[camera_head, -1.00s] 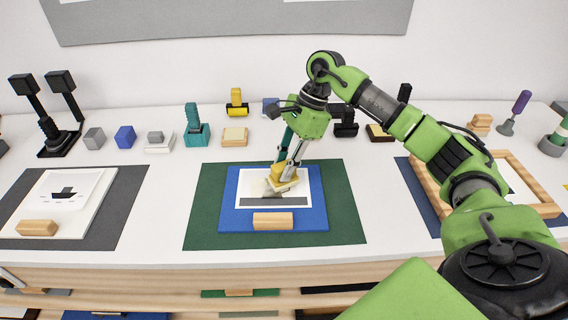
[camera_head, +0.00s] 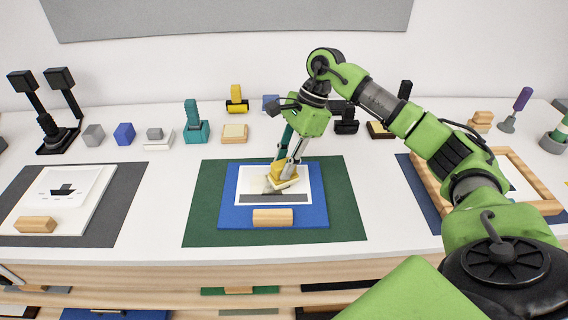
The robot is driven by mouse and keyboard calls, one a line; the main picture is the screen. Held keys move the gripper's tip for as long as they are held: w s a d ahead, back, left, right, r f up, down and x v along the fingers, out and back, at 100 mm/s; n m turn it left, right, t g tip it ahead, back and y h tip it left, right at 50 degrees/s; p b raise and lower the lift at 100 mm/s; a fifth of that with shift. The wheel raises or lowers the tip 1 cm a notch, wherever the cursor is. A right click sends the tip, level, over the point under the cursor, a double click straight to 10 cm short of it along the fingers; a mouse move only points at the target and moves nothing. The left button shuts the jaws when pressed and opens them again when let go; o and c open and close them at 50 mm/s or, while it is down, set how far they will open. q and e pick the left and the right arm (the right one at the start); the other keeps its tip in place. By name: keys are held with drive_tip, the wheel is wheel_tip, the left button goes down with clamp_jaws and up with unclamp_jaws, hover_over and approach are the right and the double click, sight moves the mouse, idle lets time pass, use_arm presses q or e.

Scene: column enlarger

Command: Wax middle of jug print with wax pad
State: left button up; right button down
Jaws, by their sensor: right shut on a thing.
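My right gripper (camera_head: 286,172) is shut on a yellow wax pad (camera_head: 282,182) with a pale underside. The pad is over the middle of the jug print (camera_head: 247,184), and appears to touch it. The print is a white sheet with a grey picture and a dark band along its lower edge; the pad and fingers hide much of the picture. The print lies on a blue board (camera_head: 231,214) with a wooden block (camera_head: 272,218) at its front edge. The board rests on a dark green mat (camera_head: 202,222). My left gripper is not in view.
On the left, a boat print (camera_head: 70,185) lies on a white board with a wooden block. On the right is a wooden frame (camera_head: 547,207). Along the back stand a teal-handled tool (camera_head: 194,125), a yellow roller (camera_head: 236,103) and small blocks. The white table between mats is clear.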

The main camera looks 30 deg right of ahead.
sight(279, 182)
drive_tip(key=shift+w, duration=0.1)
drive_tip(key=shift+w+d, duration=0.25)
drive_tip(key=shift+w, duration=0.3)
drive_tip(key=shift+w+d, duration=0.3)
drive_tip(key=shift+w, duration=0.35)
drive_tip(key=shift+w+d, duration=0.25)
drive_tip(key=shift+w, duration=0.35)
drive_tip(key=shift+f+b, duration=0.5)
drive_tip(key=shift+f, duration=0.45)
idle(0.4)
drive_tip(key=shift+s, duration=0.1)
drive_tip(key=shift+s+a+b, duration=0.2)
drive_tip(key=shift+s+a, duration=0.4)
drive_tip(key=shift+s, duration=0.35)
drive_tip(key=shift+s+a+b, duration=0.15)
drive_tip(key=shift+s+a, duration=0.5)
drive_tip(key=shift+s, duration=0.25)
drive_tip(key=shift+s+a+b, duration=0.2)
drive_tip(key=shift+s+a, duration=0.4)
drive_tip(key=shift+s, duration=0.35)
